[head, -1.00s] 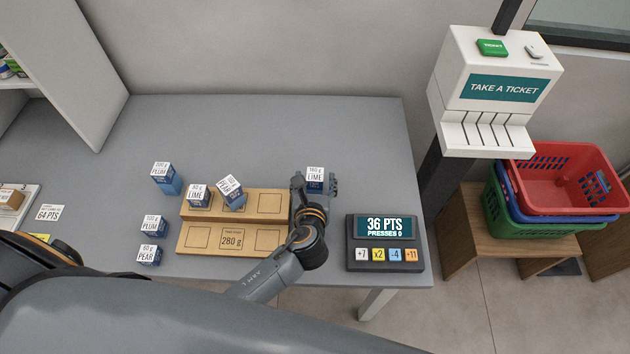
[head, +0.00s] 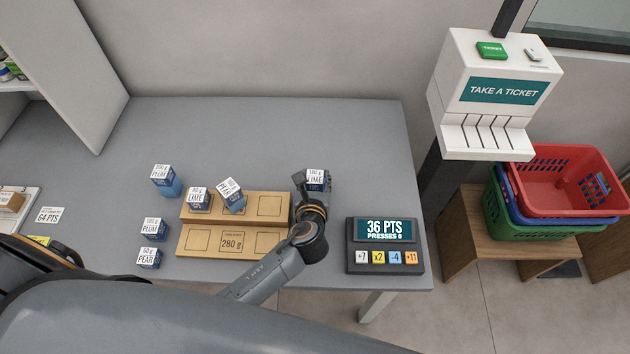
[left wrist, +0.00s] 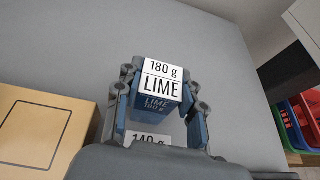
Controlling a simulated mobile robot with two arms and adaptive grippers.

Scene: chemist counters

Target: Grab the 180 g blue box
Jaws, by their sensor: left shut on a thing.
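The 180 g blue box (head: 316,181) has a white top label reading LIME. It is at the right of the counter, beyond the right end of the wooden boards. My left gripper (left wrist: 158,97) is shut on it, with a finger on each side, and the 180 g box (left wrist: 162,82) shows between them in the left wrist view. Whether it touches the counter I cannot tell. My right gripper is not in view.
Two wooden boards (head: 268,243) lie left of my gripper, with two boxes on the far one. Several boxes, such as the plum box (head: 154,229), stand further left. A points display (head: 385,246) sits at the right front. The counter's back is clear.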

